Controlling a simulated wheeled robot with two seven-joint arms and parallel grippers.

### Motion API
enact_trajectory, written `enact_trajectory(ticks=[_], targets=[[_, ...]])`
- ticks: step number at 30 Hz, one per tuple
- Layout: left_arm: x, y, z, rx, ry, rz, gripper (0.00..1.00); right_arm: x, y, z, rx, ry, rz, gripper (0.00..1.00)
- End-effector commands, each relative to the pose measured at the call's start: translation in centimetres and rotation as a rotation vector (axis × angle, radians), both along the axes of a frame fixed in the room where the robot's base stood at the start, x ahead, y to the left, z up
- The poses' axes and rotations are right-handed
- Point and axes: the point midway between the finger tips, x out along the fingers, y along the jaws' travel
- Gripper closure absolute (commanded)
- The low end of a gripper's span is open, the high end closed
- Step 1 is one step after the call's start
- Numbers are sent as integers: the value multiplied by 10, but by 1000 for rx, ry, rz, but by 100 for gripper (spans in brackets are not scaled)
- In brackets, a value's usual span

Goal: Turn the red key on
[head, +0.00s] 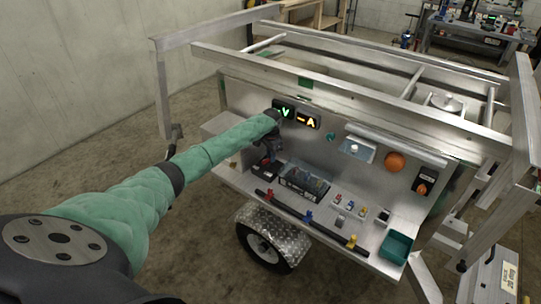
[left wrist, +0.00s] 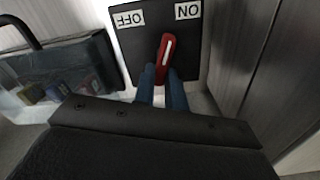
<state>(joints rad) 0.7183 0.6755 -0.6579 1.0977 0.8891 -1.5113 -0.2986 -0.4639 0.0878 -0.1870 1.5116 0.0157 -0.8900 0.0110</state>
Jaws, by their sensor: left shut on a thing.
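The red key (left wrist: 165,58) shows in the left wrist view on a black switch plate (left wrist: 130,45). The plate bears an OFF label (left wrist: 128,18) at upper left and an ON label (left wrist: 188,11) at upper right, both upside down in this view. The key's white-marked end leans slightly right, between the two labels. My left gripper (left wrist: 164,80) is shut on the key, with one blue finger on each side. In the head view my left gripper (head: 268,166) is at the left part of the trailer's panel; the key is hidden there. My right gripper is out of view.
A clear-lidded case (head: 304,181) stands on the trailer shelf right of my gripper. Lit displays (head: 308,121) sit above. Small coloured parts (head: 350,205) and a green bin (head: 396,247) are further right. Metal rails (head: 330,90) run above the panel.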

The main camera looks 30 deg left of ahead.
Motion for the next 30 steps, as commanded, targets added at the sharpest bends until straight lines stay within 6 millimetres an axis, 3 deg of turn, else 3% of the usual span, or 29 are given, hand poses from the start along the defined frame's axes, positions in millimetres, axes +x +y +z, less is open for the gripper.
enact_trajectory(ticks=[15, 30], targets=[[-2, -4, 2, 0, -4, -360, 100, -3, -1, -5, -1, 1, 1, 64], [-3, -5, 3, 1, -4, -441, 100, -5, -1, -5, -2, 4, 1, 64]])
